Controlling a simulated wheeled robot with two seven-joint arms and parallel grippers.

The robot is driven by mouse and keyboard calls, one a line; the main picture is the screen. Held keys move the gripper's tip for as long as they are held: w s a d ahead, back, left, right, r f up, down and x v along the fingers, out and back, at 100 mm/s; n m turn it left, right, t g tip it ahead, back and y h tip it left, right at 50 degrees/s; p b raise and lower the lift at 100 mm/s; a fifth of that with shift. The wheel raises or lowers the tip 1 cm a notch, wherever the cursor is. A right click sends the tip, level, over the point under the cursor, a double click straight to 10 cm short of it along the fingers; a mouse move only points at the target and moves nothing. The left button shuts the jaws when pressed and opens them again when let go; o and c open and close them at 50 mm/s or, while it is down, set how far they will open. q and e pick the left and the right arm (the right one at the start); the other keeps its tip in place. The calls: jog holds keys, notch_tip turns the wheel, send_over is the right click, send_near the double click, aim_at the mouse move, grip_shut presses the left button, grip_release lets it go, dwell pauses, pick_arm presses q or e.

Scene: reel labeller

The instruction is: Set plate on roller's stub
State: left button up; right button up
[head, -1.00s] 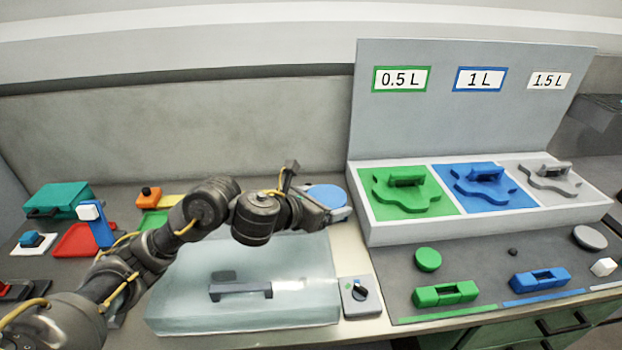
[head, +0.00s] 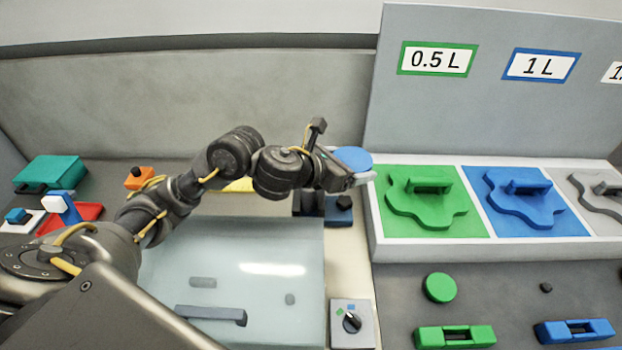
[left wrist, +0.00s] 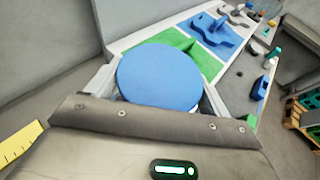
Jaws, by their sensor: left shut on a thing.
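A round blue plate (head: 352,159) is held by my left gripper (head: 358,178), near the left corner of the white tray. In the left wrist view the plate (left wrist: 160,78) lies flat between the two fingers and fills much of the gap. The gripper is shut on it. Below the gripper, a dark piece with a blue part (head: 339,212) stands behind the clear cover; it is partly hidden, and I cannot tell whether it is the roller's stub. The plate is in the air above it. My right gripper is out of view.
A clear cover (head: 255,240) with a grey handle lies below my arm. A knob box (head: 352,323) stands at its right. The white tray (head: 450,251) holds green, blue and grey shaped pieces below a labelled board (head: 480,110). A green disc (head: 439,287) lies in front.

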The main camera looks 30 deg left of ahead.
pick_arm(q)
jog(key=w+a+f, duration=0.1)
jog(key=a+f, duration=0.1)
jog(key=a, duration=0.1)
jog(key=w+a+f, duration=0.1)
jog(key=a+f, duration=0.2)
jog(key=a, duration=0.1)
jog(key=w+a+f, duration=0.2)
jog(key=a, duration=0.1)
jog(key=shift+a+f, duration=0.55)
jog(key=shift+f, duration=0.05)
jog(key=shift+w+a+f, duration=0.1)
jog(key=shift+f, duration=0.1)
jog(key=shift+w+a+f, duration=0.15)
jog(key=shift+f, duration=0.1)
jog(key=shift+a+f+p, duration=0.2)
jog(key=shift+f+p, duration=0.05)
jog(key=shift+p, duration=0.15)
notch_tip(320, 180, down, 3)
jog(key=shift+a+r+p, duration=0.1)
jog(key=shift+p, duration=0.8)
jog(key=shift+f, duration=0.25)
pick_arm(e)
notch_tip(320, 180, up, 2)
